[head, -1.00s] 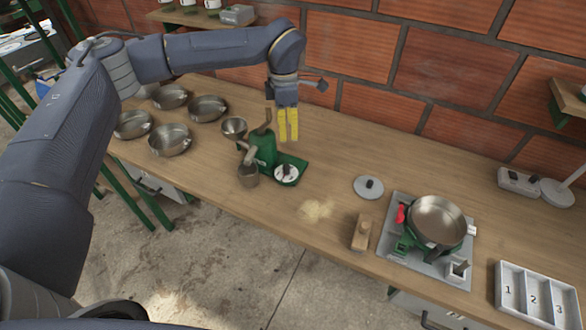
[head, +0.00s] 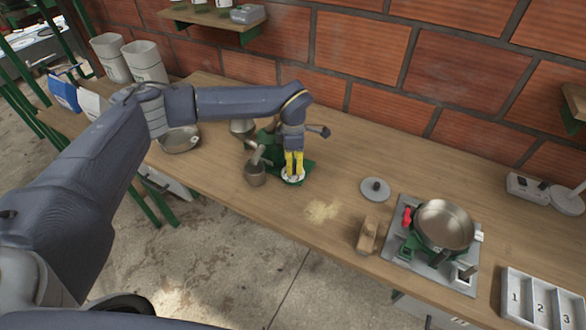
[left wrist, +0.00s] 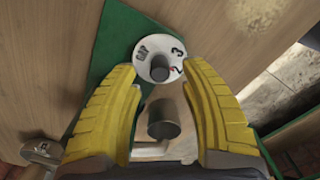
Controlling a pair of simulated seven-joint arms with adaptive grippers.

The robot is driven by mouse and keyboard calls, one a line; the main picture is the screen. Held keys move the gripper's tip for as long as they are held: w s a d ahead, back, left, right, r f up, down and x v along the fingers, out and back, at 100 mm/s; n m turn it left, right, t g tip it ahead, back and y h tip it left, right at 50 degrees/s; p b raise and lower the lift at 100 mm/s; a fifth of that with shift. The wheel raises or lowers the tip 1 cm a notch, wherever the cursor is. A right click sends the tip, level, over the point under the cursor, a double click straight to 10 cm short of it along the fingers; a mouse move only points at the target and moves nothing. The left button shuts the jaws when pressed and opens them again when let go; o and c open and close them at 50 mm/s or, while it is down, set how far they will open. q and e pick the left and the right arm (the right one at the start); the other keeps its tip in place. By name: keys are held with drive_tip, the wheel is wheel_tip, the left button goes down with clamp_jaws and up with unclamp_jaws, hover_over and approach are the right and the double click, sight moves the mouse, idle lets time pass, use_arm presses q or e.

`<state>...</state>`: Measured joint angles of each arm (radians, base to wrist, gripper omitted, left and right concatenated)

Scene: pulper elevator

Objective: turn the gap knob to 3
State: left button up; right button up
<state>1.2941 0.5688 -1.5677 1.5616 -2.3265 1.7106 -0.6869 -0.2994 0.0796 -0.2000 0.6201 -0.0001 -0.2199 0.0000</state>
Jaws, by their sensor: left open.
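The green pulper (head: 266,137) stands on the bench left of centre in the head view. Its white round gap dial (head: 292,178) is at the right of its base, partly covered by my left gripper (head: 293,166). A dark knob post (left wrist: 160,68) rises from the dial. My left gripper (left wrist: 168,80) is open, its yellow fingers on either side below the dial. Whether they touch it I cannot tell. My right gripper is not in view.
A metal cup (head: 255,177) stands close to the pulper's left. Spilled grains (head: 321,211), a wooden block (head: 367,235), a lid (head: 375,189) and a pan on a burner (head: 444,224) lie to the right. The bench (head: 340,165) beyond the dial is clear.

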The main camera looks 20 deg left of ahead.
use_arm(q)
drive_tip(key=shift+f, duration=1.55)
clamp_jaws()
